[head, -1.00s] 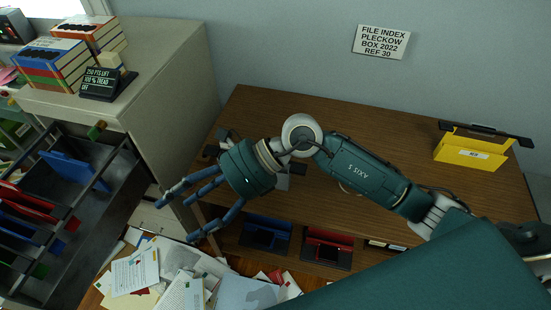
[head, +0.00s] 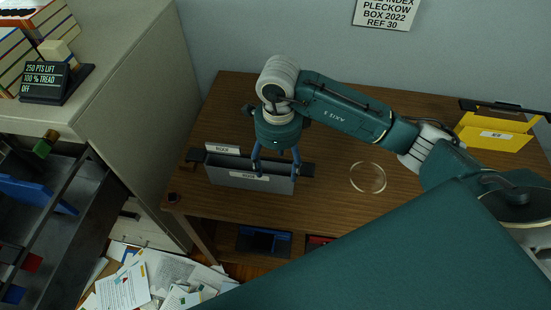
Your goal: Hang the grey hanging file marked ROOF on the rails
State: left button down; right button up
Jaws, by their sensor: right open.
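The grey hanging file (head: 225,177) stands upright on the brown wooden table, with black hanger bars sticking out at both ends. It carries white labels that seem to read ROOF, though the print is small. My right gripper (head: 275,172) points down over the right half of the file. Its fingers are apart, around or just in front of the file's top edge; I cannot tell whether they touch it. The open drawer (head: 85,222) with the rails is at the left, partly cut off by the frame. My left gripper is not in view.
A yellow hanging file (head: 492,137) stands at the table's back right. A clear ring-shaped thing (head: 367,177) lies on the table. A blue file (head: 262,241) sits below the table top. Papers (head: 150,280) litter the floor. The beige cabinet (head: 140,75) rises between drawer and table.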

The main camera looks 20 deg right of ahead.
aim_at(278, 181)
notch_tip(278, 181, down, 5)
jog(key=shift+p, duration=0.35)
notch_tip(278, 181, down, 5)
jog(key=shift+r+p, duration=0.1)
jog(key=shift+p, duration=0.2)
jog(key=shift+f, duration=0.5)
jog(key=c, duration=1.4)
jog(key=shift+r+p, duration=0.6)
jog(key=shift+r, duration=0.25)
jog(key=shift+c, duration=0.2)
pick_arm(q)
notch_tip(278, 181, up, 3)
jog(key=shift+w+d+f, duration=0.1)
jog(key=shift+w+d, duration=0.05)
pick_arm(e)
jog(key=shift+r, duration=0.2)
